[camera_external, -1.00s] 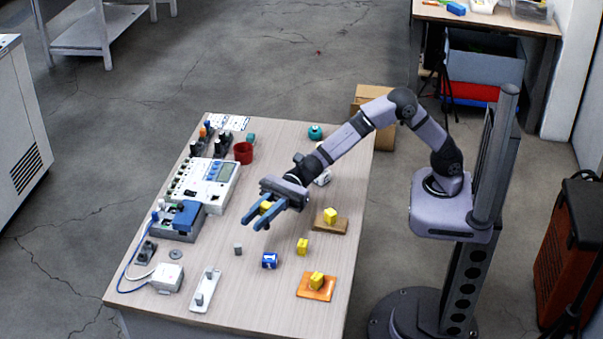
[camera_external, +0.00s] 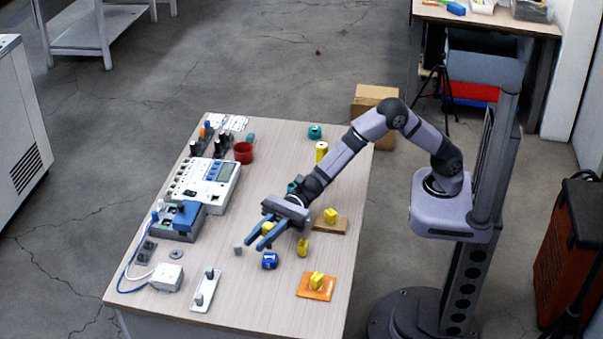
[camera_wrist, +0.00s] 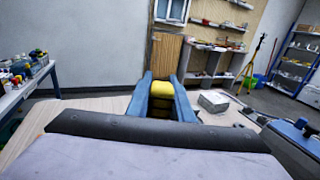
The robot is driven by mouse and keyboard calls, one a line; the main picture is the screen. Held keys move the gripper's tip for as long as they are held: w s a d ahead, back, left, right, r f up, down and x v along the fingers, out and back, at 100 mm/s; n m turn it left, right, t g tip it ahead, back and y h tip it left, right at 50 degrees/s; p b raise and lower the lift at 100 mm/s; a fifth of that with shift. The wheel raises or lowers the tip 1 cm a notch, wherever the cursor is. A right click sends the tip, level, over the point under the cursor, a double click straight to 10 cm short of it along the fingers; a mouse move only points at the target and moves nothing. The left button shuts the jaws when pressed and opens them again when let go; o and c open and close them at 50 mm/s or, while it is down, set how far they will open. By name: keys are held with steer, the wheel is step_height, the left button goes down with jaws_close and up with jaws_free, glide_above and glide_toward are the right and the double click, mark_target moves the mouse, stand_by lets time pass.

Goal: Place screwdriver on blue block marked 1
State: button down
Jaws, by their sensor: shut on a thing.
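The blue block (camera_external: 270,260) with white marking stands on the table in the external view, just below and right of my fingertips. My gripper (camera_external: 254,245) is above the table, its blue fingers shut on a yellow object (camera_external: 267,228). In the wrist view my gripper (camera_wrist: 161,78) has the yellow, rounded object (camera_wrist: 161,89) between its fingers, with darker bands below. I cannot tell for certain that it is the screwdriver; its lower part is hidden. The gripper and its load look apart from the block.
A grey cube (camera_external: 238,251) lies left of the block and a yellow block (camera_external: 303,247) right of it. An orange plate (camera_external: 316,287) and a brown plate (camera_external: 331,225) bear yellow pieces. A white switch plate (camera_external: 205,291) is front left; instruments (camera_external: 212,182) line the left side.

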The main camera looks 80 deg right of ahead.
steer(key=shift+f, duration=1.75)
steer(key=shift+f, duration=0.2)
steer(key=c, duration=1.6)
jaws_free()
steer(key=shift+o, duration=0.2)
steer(key=shift+d+r, duration=0.1)
steer(key=shift+r, duration=0.15)
steer(key=b+v, duration=0.1)
steer(key=v, duration=1)
steer(key=shift+s+d+f, duration=0.1)
steer(key=shift+s+d, duration=0.1)
steer(key=shift+d, duration=0.15)
